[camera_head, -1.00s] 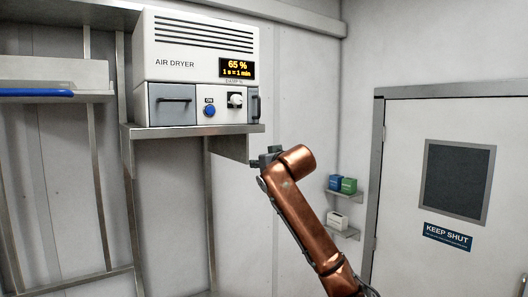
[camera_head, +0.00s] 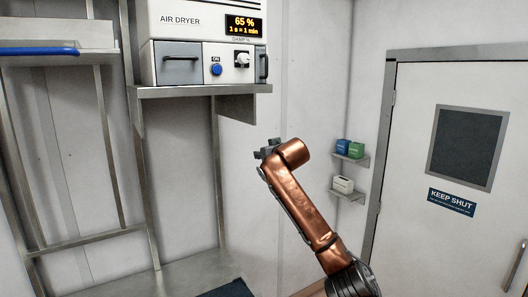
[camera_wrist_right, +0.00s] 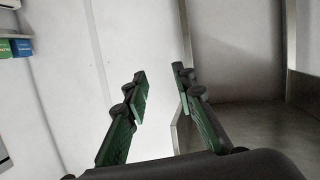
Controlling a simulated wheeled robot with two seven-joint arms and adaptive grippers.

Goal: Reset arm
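My right arm (camera_head: 305,210), copper coloured, comes in from the lower right in the head view. Its gripper (camera_head: 266,150) is at the arm's upper end, small and partly hidden behind the wrist. It is below and to the right of the air dryer shelf, apart from it. In the right wrist view the right gripper (camera_wrist_right: 162,88) shows two green-padded fingers spread apart with nothing between them. My left gripper is not in view.
The air dryer (camera_head: 190,22) reads 65 % and stands on a metal shelf (camera_head: 200,91). Small boxes sit on wall shelves (camera_head: 352,159) right of my arm. A door (camera_head: 450,190) marked KEEP SHUT is at the right. A metal surface (camera_head: 150,278) lies low at left.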

